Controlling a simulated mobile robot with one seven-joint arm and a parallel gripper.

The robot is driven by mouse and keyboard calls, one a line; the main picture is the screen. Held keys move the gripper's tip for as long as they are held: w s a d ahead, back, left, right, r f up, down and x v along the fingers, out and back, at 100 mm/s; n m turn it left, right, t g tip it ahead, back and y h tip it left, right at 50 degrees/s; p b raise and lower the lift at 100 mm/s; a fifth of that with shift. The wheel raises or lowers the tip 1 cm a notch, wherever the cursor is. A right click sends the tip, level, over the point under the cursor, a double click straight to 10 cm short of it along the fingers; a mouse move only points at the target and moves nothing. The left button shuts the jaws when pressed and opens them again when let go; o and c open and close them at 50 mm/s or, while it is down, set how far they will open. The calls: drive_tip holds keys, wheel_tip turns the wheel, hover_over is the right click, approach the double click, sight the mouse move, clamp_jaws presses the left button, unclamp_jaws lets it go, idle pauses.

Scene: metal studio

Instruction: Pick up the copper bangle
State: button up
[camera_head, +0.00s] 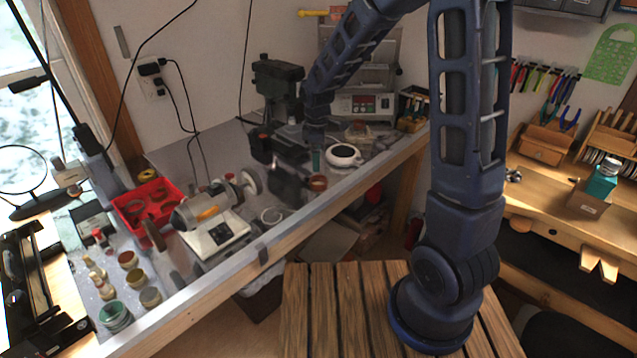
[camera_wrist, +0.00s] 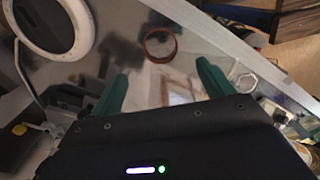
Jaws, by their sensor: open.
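The copper bangle (camera_wrist: 175,49) lies flat on the grey bench top in the wrist view, as a thin reddish-brown ring beyond my fingertips. In the head view the bangle (camera_head: 318,187) shows near the front edge of the bench, just below a teal finger. My gripper (camera_wrist: 163,84) is open, with its two green fingers spread wide and nothing between them. The bangle is ahead of the gap between the fingers, apart from both.
A white ring-shaped object (camera_head: 343,151) stands close to the right of the bangle. A clear ring (camera_head: 271,215) lies to the left near the bench edge. A polishing machine (camera_head: 205,210) and a red tray (camera_head: 147,202) are farther left. Dark tools crowd behind the gripper.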

sight(318, 184)
drive_tip(key=shift+s+d+f, duration=0.1)
drive_tip(key=shift+d+f, duration=0.05)
drive_tip(key=shift+f, duration=4)
drive_tip(key=shift+c, duration=0.2)
drive_tip(key=c, duration=1)
